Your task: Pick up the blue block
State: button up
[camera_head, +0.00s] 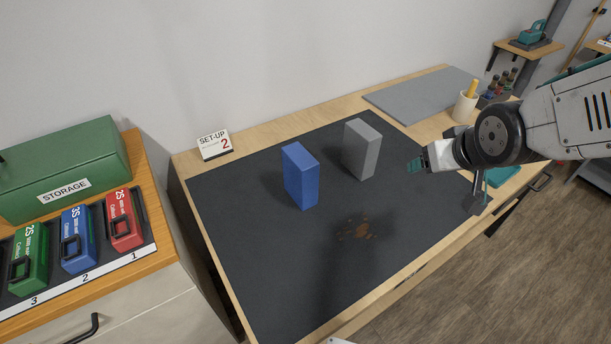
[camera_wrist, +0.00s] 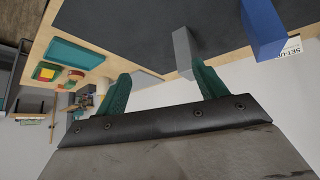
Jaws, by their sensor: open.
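The blue block (camera_head: 300,176) stands upright on the dark mat (camera_head: 262,243) in the middle of the head view. In the wrist view the blue block (camera_wrist: 263,28) is at the upper right, partly cut off by the frame edge. My gripper (camera_head: 416,165) is to the right of the blue block, well apart from it, above the mat's right side. The wrist view shows its two green fingers spread apart, with nothing held between them (camera_wrist: 160,88). A grey block (camera_head: 362,149) stands upright between the blue block and my gripper.
A "SET-UP 2" sign (camera_head: 214,145) stands behind the mat's left corner. A grey board (camera_head: 423,93) and a cup (camera_head: 464,107) are at the back right. A storage box (camera_head: 65,170) and several coloured cases are on the left cabinet. The mat's front is clear except for brownish marks (camera_head: 357,230).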

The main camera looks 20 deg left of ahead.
aim_at(300, 160)
jog(key=a+f+n+y, duration=0.1)
jog(key=a+f+y, duration=0.1)
jog(key=a+f, duration=0.2)
jog(key=a+f+n+t+y, duration=0.1)
jog(key=a+f, duration=0.3)
jog(key=a, duration=0.6)
jog(key=s+a+f+n+y, duration=0.1)
jog(key=a+f+n+y, duration=0.1)
jog(key=a, duration=0.5)
jog(key=shift+s+a+f+n+y, duration=0.1)
jog(key=shift+a+f+n+y, duration=0.1)
jog(key=shift+f+y, duration=0.3)
jog(key=shift+a+f+n+y, duration=0.1)
jog(key=shift+f+n+y, duration=0.1)
jog(key=shift+f+y, duration=0.25)
jog(key=shift+w+a+r+t+y, duration=0.1)
jog(key=shift+a+r+t+y, duration=0.2)
jog(key=shift+r, duration=0.2)
jog(key=shift+w+a+r+t+y, duration=0.1)
jog(key=shift+a+r+t+y, duration=0.15)
jog(key=shift+r, duration=0.25)
jog(key=shift+w+a+r, duration=0.1)
jog(key=shift+a+r, duration=0.1)
jog(key=shift+r, duration=0.1)
jog(key=shift+w+a+t, duration=0.2)
jog(key=shift+a+t, duration=0.05)
jog(key=x, duration=0.7)
jog(key=shift+a+r, duration=0.25)
jog(key=shift+r, duration=0.05)
grip_shut()
